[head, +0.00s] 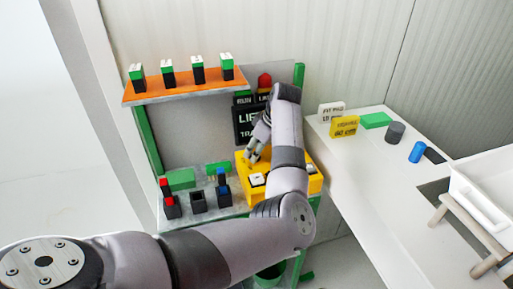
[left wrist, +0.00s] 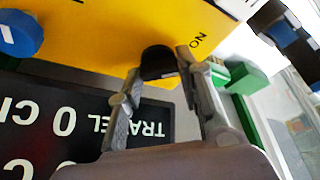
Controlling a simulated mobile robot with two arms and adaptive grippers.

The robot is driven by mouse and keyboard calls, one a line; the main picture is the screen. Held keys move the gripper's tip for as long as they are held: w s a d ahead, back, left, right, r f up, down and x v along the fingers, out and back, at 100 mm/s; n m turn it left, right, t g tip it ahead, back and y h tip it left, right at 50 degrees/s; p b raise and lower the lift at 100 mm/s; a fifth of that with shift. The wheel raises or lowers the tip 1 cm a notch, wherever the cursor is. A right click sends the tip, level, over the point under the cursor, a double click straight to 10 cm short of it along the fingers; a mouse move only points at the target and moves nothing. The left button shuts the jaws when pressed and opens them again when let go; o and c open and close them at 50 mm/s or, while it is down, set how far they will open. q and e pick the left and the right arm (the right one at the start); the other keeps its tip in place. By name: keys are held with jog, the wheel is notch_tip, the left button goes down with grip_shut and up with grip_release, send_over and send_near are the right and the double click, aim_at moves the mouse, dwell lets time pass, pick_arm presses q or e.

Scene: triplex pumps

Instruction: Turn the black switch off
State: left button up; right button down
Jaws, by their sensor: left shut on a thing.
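My left gripper (head: 252,158) reaches down to the back left part of the yellow box (head: 278,190) on the bench. In the left wrist view the fingers (left wrist: 159,63) are closed around the black switch (left wrist: 158,62), a dark rounded knob on the yellow face (left wrist: 95,32). Printed letters reading "ON" upside down sit just right of the switch. Part of the switch is hidden by the fingers, so its exact angle cannot be told. In the head view my arm and gripper hide the switch. My right gripper is in neither view.
A blue knob (left wrist: 20,33) sits on the same yellow face. A dark display sign (head: 246,125) stands behind the box. Black blocks with red and blue tops (head: 170,205) stand to the left. An orange shelf (head: 185,86) hangs above; a white table (head: 365,165) is at right.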

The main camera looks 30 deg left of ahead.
pick_arm(q)
jog(key=m+p, duration=0.2)
jog(key=p, duration=0.1)
jog(key=m+t+p, duration=0.1)
jog(key=m+p, duration=0.1)
jog(key=p, duration=0.1)
jog(key=m+t+p, duration=0.1)
jog(key=m+p, duration=0.1)
jog(key=p, duration=0.1)
jog(key=shift+s+r+m+h+p, duration=0.2)
jog(key=shift+r+m+h+p, duration=0.1)
jog(key=shift+p, duration=0.05)
jog(key=shift+f+m+t+p, duration=0.2)
jog(key=shift+m+t+p, duration=0.2)
jog(key=shift+m+p, duration=0.55)
jog(key=o, duration=1.2)
jog(key=shift+c, duration=0.2)
